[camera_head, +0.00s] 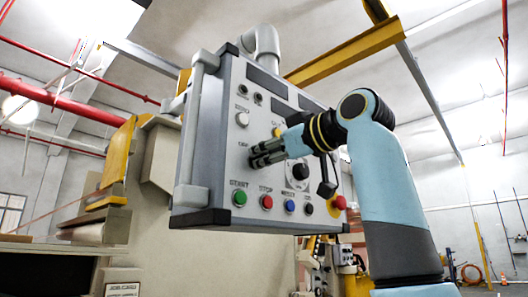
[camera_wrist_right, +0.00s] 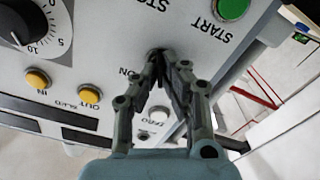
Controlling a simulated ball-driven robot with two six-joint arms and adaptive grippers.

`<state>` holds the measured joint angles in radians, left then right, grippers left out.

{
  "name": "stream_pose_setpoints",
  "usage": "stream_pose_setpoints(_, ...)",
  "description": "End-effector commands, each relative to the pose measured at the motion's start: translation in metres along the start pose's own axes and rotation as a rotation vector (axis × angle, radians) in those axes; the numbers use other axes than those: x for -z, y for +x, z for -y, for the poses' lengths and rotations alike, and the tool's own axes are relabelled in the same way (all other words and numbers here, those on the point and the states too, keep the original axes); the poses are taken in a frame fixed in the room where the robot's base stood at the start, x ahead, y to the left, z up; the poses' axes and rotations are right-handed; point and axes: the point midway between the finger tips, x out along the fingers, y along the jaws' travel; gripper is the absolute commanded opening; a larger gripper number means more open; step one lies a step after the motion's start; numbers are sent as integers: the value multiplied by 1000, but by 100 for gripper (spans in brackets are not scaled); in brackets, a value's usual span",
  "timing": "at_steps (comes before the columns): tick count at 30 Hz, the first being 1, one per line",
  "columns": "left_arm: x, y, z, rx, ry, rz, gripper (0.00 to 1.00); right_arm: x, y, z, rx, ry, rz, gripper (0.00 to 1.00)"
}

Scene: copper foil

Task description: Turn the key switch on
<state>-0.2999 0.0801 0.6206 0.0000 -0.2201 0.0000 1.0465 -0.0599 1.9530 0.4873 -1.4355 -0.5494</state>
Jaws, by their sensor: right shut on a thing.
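The grey control box (camera_head: 238,171) hangs in the middle of the head view, its front panel full of buttons and dials. My right gripper (camera_head: 254,158) reaches in from the right and touches the panel above the START button. In the right wrist view my gripper (camera_wrist_right: 160,58) has its fingertips closed together at the panel, beside a printed "ON". It is shut on the key switch, which the fingertips almost wholly hide, so its angle cannot be told. My left gripper is not in view.
A green START button (camera_head: 239,198), a red STOP button (camera_head: 266,202) and a blue button (camera_head: 289,206) line the lower panel. A black dial (camera_head: 301,171) and a red emergency button (camera_head: 339,202) are to the right. A white button (camera_wrist_right: 158,114) is near my fingers.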

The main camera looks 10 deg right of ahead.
Motion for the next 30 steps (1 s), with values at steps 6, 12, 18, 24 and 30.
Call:
stream_pose_setpoints(6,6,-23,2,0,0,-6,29,3,0,-2,2,154,3,0)
stream_pose_setpoints(12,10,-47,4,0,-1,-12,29,3,0,-4,1,342,4,0)
stream_pose_setpoints(18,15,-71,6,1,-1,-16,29,3,0,-5,1,532,4,0)
stream_pose_setpoints(24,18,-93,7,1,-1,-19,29,2,0,-5,2,705,5,0)
stream_pose_setpoints(30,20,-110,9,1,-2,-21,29,0,0,-5,0,842,4,0)
